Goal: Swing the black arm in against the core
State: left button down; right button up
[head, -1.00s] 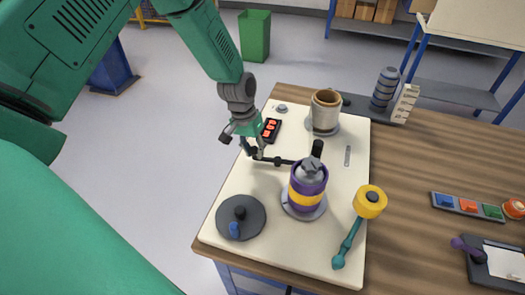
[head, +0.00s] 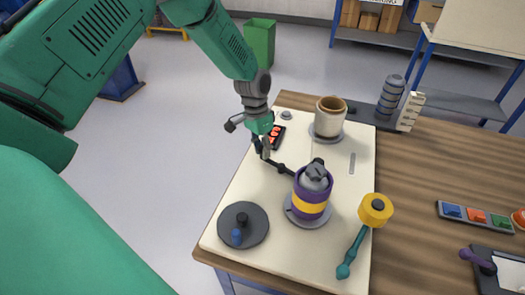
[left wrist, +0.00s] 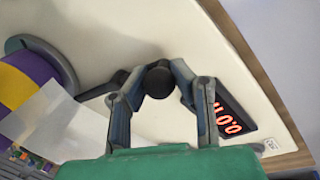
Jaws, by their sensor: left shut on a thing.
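The black arm (head: 284,169) lies over the cream board and slants from my left gripper down to the right. Its right end runs up to the core (head: 312,200), a purple roller with a yellow band and a grey top piece. The core hides that end, so I cannot tell if they touch. My left gripper (head: 263,148) is shut on the arm's far-left end. In the left wrist view its fingers close around a round black knob (left wrist: 159,80). The core (left wrist: 22,88) shows at that view's left edge, with a pale translucent sheet (left wrist: 70,128) beside it.
A brown-and-white roll (head: 330,117) stands behind the core. A black box with red digits (head: 276,137) is close behind my left gripper. A dark disc (head: 243,225) with a blue knob lies front left. A teal-handled yellow roller (head: 375,210) lies at right.

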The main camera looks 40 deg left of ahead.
pick_arm(q)
jog(key=shift+w+r, duration=0.1)
jog(key=c, duration=1.4)
grip_release()
jog(key=shift+o, duration=0.7)
jog(key=shift+a, duration=0.1)
jog(key=shift+r, duration=0.15)
notch_tip(320, 180, up, 11)
jog(key=a, duration=0.2)
jog(key=shift+w+a, duration=0.15)
jog(key=shift+w, duration=0.25)
